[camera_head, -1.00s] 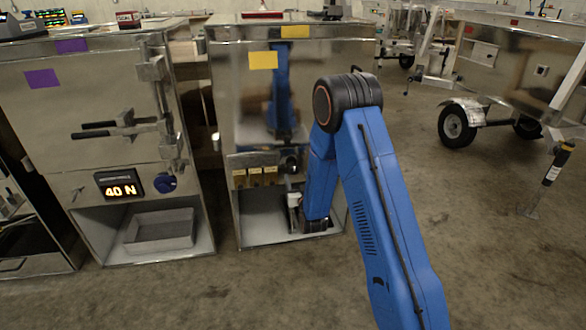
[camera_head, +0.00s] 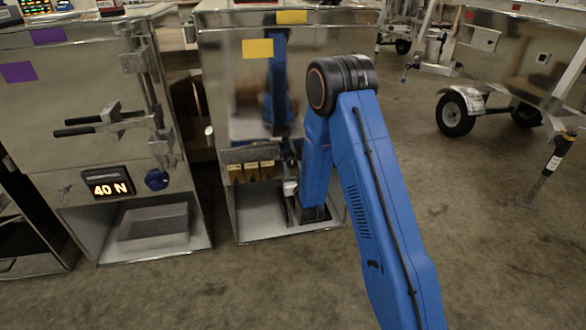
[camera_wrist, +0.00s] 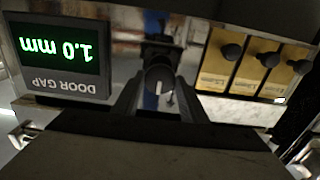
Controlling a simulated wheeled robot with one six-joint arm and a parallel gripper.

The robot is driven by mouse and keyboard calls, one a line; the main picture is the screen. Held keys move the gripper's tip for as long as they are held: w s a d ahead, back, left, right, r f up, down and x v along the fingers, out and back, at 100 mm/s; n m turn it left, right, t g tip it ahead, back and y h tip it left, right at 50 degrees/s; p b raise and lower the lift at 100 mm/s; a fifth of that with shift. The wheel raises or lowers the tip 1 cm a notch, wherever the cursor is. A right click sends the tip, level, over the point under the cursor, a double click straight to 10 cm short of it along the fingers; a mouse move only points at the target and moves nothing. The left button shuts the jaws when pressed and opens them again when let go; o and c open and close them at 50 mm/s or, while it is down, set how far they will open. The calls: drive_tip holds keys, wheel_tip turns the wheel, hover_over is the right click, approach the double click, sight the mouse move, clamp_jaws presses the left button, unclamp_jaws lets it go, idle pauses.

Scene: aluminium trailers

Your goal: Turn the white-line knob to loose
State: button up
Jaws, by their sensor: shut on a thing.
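The dark round knob with a white line (camera_wrist: 158,78) is on the shiny cabinet front, between my fingertips in the wrist view. Its white line runs roughly vertical in that picture. My gripper (camera_wrist: 158,92) is shut on this knob, with one finger on each side. In the head view my gripper (camera_head: 290,188) is at the lower front of the middle cabinet (camera_head: 225,110), and the knob is too small and covered to make out. A display reading "DOOR GAP 1.0 mm" (camera_wrist: 58,50) appears upside down beside the knob in the wrist view.
Several yellow tags with black knobs (camera_wrist: 268,70) sit beside the gripped knob. Trailers stand behind right; the floor (camera_head: 480,250) there is open.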

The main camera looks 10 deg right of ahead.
drive_tip(key=shift+n, duration=0.4)
drive_tip(key=n, duration=0.5)
drive_tip(key=shift+n, duration=0.4)
drive_tip(key=n, duration=1.1)
drive_tip(key=shift+n, duration=2.2)
drive_tip(key=o, duration=1.1)
